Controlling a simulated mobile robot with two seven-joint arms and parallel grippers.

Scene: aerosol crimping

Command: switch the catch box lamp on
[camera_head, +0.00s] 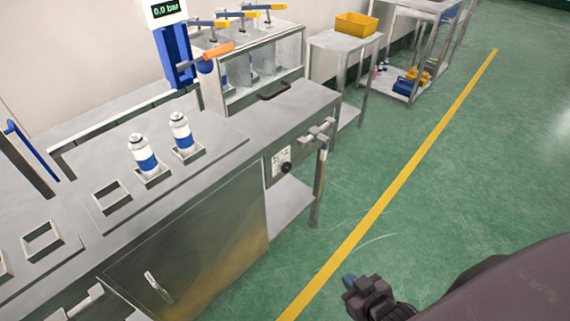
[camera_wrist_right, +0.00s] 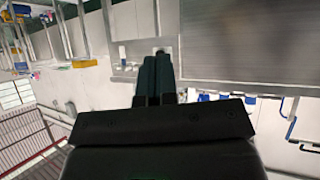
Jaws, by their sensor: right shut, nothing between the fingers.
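A small pale control panel (camera_head: 281,163) with printed labels sits on the bench's front face, near its right end. A round black knob (camera_head: 286,167) is on it; its setting is too small to read. I cannot tell which part is the catch box lamp or whether it is lit. My right gripper (camera_head: 350,282) is at the lower right in the head view, over the green floor and apart from the bench. In the right wrist view its dark fingers (camera_wrist_right: 157,70) are together and empty, pointing toward the bench front; their tips partly hide the panel area. My left gripper is out of view.
Two white-and-blue cans (camera_head: 143,155) stand in square holders on the bench (camera_head: 210,190). A cabinet door handle (camera_head: 157,286) juts from the front. The floor beside the yellow line (camera_head: 400,160) is clear.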

